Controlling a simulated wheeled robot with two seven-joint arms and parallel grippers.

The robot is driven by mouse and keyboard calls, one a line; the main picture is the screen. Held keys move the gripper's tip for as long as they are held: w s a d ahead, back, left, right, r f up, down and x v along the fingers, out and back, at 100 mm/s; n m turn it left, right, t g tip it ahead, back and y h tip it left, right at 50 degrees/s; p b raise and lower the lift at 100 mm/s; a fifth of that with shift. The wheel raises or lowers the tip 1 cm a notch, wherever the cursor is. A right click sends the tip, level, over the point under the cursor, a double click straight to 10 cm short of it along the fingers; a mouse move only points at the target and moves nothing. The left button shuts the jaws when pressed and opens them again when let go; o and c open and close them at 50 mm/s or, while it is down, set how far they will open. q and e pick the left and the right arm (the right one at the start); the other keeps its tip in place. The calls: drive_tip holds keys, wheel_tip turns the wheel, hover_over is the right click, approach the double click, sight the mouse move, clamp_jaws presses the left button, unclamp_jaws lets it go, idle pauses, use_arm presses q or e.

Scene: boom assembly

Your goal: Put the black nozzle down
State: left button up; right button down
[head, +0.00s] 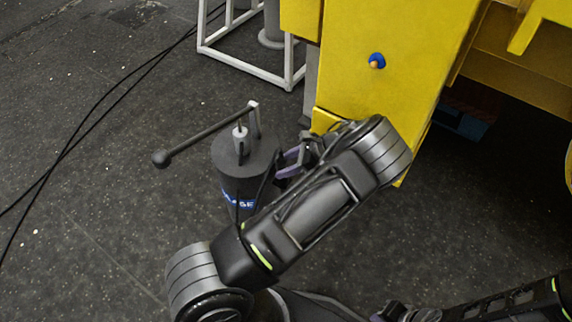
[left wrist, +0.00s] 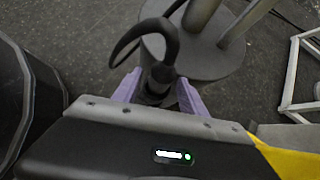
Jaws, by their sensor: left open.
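The black nozzle (left wrist: 157,82) is between the two purple fingers of my left gripper (left wrist: 159,94) in the left wrist view, with a black hose curving over it. The fingers stand apart on either side of it; I cannot tell whether they touch it. The nozzle is beside the top of the grey grease pump (head: 232,160), a cylinder with a lever handle, also in the left wrist view (left wrist: 210,62). In the head view my left gripper (head: 287,163) is at the pump's right side, partly behind my arm. My right gripper (head: 398,313) is at the bottom edge, its jaws unclear.
A yellow machine (head: 385,80) with a blue-ringed fitting (head: 376,61) stands just behind my left arm. A white frame (head: 243,67) is behind the pump. Black cables (head: 75,135) lie on the dark floor at left, which is otherwise mostly clear.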

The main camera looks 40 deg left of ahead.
use_arm(q)
drive_tip(key=p+v, duration=0.1)
drive_tip(key=v, duration=0.7)
drive_tip(key=shift+a+r, duration=0.15)
drive_tip(key=shift+a, duration=0.05)
drive_tip(key=shift+s, duration=0.15)
drive_tip(key=s+d+f+n+h, duration=0.2)
drive_tip(key=s+d+f+h, duration=0.1)
drive_tip(key=s+f, duration=0.35)
drive_tip(key=s+d+f+n+h, duration=0.3)
drive_tip(key=s+f, duration=0.3)
drive_tip(key=f, duration=0.2)
drive_tip(key=s+d+r+n+t+h, duration=0.1)
drive_tip(key=s+d+n+t+h, duration=0.1)
drive_tip(key=s+d+n, duration=0.3)
drive_tip(key=s+d+n+t+h, duration=0.2)
drive_tip(key=s+d+n+h, duration=0.2)
drive_tip(key=d, duration=0.9)
drive_tip(key=shift+s+d+r+n, duration=0.4)
drive_tip(key=shift+s+n, duration=0.1)
drive_tip(key=shift+s, duration=0.35)
